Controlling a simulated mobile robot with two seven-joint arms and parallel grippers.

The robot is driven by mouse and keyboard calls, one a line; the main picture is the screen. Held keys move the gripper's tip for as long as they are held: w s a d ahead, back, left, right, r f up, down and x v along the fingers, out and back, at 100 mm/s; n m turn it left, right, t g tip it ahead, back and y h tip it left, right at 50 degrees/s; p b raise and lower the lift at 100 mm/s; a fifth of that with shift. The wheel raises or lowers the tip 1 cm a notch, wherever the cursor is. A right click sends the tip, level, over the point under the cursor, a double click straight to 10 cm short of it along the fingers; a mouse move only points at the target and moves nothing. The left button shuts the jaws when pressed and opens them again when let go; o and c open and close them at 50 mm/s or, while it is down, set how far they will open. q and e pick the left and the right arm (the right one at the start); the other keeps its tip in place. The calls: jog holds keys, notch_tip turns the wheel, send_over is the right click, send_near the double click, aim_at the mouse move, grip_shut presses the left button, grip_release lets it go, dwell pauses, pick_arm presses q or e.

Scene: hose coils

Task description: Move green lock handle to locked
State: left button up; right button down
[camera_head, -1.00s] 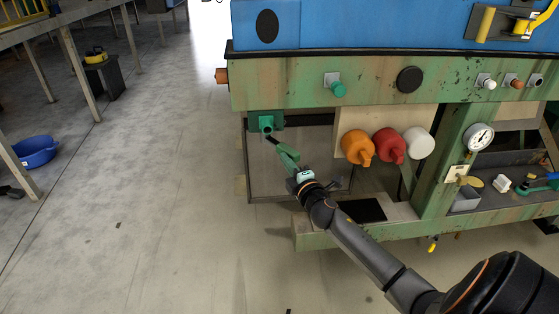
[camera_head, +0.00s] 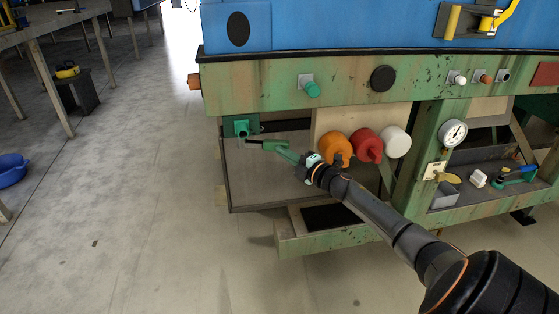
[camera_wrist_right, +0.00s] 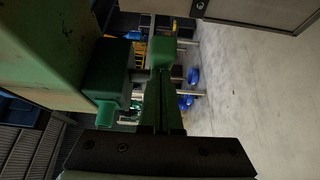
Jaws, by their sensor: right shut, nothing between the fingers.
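The green lock (camera_head: 236,127) sits under the left end of the green beam in the head view. Its green handle (camera_head: 266,144) reaches out to the right, near level, with a dark part by the lock. My right gripper (camera_head: 280,150) is shut and empty, its green fingers at the handle's outer end. In the right wrist view, the lock (camera_wrist_right: 108,78) is left of centre and the handle (camera_wrist_right: 162,50) is just ahead of my right gripper (camera_wrist_right: 161,98). Whether the fingers touch the handle is unclear. My left gripper is not in view.
Orange (camera_head: 335,148), red (camera_head: 366,144) and white (camera_head: 396,141) hose coils hang right of the handle, close to my right arm. A green knob (camera_head: 312,90) is on the beam above. A gauge (camera_head: 453,133) is farther right.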

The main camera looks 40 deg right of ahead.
jog(key=shift+w+d, duration=0.3)
jog(key=shift+d, duration=0.3)
jog(key=shift+s+a, duration=0.1)
dwell(0.3)
